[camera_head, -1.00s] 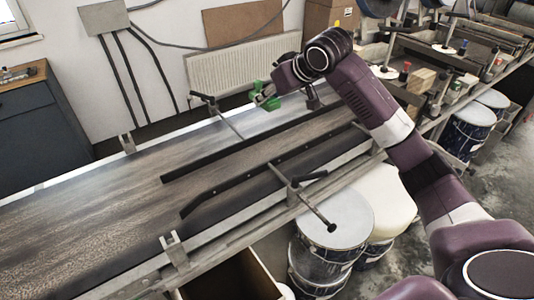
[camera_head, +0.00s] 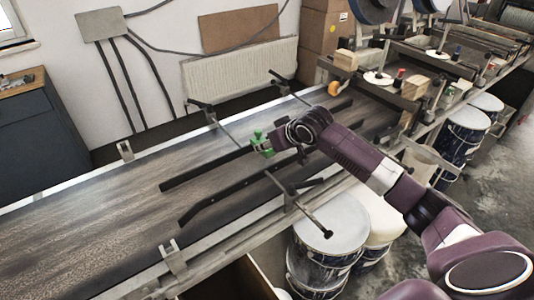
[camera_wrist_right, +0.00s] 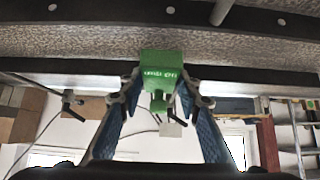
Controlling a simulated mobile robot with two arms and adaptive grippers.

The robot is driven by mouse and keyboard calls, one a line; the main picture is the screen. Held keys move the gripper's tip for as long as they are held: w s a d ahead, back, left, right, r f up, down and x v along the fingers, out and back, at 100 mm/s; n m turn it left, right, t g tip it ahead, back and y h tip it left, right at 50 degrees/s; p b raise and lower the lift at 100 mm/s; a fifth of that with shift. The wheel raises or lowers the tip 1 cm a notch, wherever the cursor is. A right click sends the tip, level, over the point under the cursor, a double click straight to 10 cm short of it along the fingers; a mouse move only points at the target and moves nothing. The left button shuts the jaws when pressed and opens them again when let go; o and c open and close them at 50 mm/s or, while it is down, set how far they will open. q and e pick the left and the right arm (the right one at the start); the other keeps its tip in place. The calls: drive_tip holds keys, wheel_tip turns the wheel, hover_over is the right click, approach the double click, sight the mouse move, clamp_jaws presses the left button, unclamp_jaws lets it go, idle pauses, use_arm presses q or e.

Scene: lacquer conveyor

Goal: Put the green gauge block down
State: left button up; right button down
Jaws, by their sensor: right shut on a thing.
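The green gauge block (camera_head: 257,137) is at the tip of my right gripper (camera_head: 267,146), above or at the conveyor belt (camera_head: 110,200) near the dark guide rails. In the right wrist view the green block (camera_wrist_right: 162,65) sits between the two blue-padded fingers of my right gripper (camera_wrist_right: 160,85), which is shut on it. White lettering shows on its face. I cannot tell whether the block touches the belt or a rail. My left gripper is not in view.
Two dark guide rails (camera_head: 222,203) run along the belt, held by cross rods with clamp handles (camera_head: 327,234). Rollers and wood blocks (camera_head: 345,60) stand at the belt's far right. Paint buckets (camera_head: 330,225) stand beside the conveyor. The left belt is clear.

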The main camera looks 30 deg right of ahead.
sight(267, 162)
drive_tip(key=shift+f, duration=1.95)
drive_tip(key=shift+f, duration=0.15)
drive_tip(key=c, duration=1.4)
unclamp_jaws()
drive_tip(key=shift+r, duration=0.2)
drive_tip(key=b+v, duration=0.1)
drive_tip(key=v, duration=1.1)
